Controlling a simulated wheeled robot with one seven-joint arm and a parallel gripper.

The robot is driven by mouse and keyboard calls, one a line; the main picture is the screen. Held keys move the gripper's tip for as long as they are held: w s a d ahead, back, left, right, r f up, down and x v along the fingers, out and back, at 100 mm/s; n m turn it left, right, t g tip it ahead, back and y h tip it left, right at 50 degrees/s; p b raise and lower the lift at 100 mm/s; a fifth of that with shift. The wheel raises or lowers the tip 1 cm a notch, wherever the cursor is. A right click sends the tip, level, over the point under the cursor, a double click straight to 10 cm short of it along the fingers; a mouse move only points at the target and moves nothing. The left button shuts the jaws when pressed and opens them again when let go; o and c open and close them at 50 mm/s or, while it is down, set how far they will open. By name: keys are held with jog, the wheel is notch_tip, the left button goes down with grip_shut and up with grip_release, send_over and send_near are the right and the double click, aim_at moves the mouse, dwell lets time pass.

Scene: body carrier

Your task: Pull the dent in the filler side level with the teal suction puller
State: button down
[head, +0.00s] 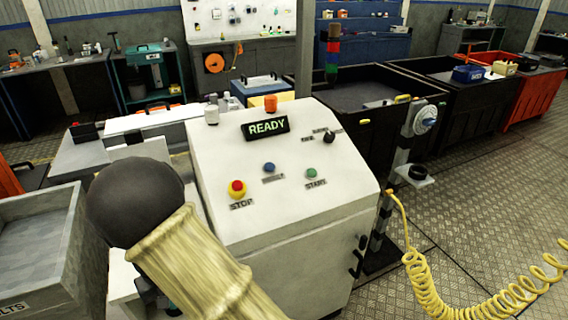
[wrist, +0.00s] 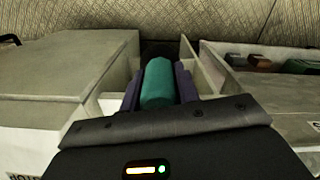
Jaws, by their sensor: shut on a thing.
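In the wrist view my gripper (wrist: 158,84) is shut on a teal cylinder (wrist: 157,86), which looks like the handle of the suction puller. Its two dark purple fingers press on either side of it. The suction end is hidden beyond the handle, so I cannot tell whether it touches anything. Pale upright walls stand on both sides of the gripper. I cannot make out the filler side for certain, and no dent shows in either view. In the head view my yellow-sleeved arm hides the gripper.
A white control console (head: 290,190) with a lit READY sign (head: 266,128) stands close to the right of my arm. A grey bin (head: 35,225) is at left. A coiled yellow hose (head: 470,300) hangs at right. Open floor (head: 480,205) lies beyond the console.

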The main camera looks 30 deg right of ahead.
jog(key=w+d+f+m, duration=0.1)
jog(key=d+f, duration=0.3)
jog(key=d, duration=0.4)
jog(key=w+d+f+m, duration=0.1)
jog(key=d+f, duration=0.4)
jog(key=d, duration=0.4)
jog(key=shift+w+d+f, duration=0.2)
jog(key=shift+w+d, duration=0.05)
jog(key=shift+w, duration=0.05)
